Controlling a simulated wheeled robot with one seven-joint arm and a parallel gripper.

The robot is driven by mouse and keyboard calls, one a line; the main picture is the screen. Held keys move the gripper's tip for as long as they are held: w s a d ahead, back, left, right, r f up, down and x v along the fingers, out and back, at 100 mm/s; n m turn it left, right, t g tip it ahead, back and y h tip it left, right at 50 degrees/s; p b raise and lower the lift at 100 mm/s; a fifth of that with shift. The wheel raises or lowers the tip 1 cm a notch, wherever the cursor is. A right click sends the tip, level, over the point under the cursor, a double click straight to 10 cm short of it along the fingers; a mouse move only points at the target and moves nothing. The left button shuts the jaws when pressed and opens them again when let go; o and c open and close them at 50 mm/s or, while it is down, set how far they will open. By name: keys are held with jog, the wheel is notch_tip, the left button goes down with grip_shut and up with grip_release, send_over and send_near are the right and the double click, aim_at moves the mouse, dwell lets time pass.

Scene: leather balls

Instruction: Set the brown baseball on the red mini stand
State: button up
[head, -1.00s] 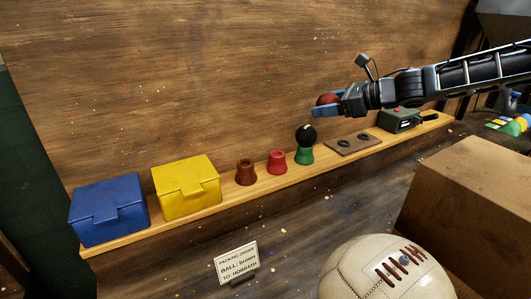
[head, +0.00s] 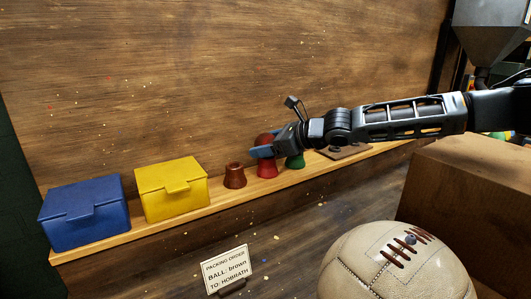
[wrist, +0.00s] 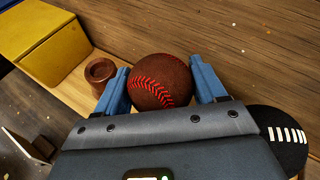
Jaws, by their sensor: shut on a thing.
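The brown baseball (wrist: 160,80), dark reddish-brown with red stitching, sits between the two blue fingers of my gripper (wrist: 162,88) in the wrist view. In the head view the gripper (head: 262,151) is shut on the ball (head: 264,138), directly above the red mini stand (head: 267,169). The ball looks very close to the stand's top, but the fingers cover the join, so I cannot tell whether they touch. In the wrist view the red stand is hidden behind the ball and gripper.
A brown stand (head: 234,176) is empty to the left, beyond it yellow (head: 172,190) and blue (head: 85,213) boxes. A black ball with white laces (wrist: 282,138) is close on the right; the green stand (head: 295,161) shows partly. A large cream ball (head: 395,265) is in front.

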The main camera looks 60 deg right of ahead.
jog(key=shift+f, duration=0.15)
jog(key=o, duration=1.1)
jog(key=b+v, duration=0.1)
jog(key=v, duration=1.1)
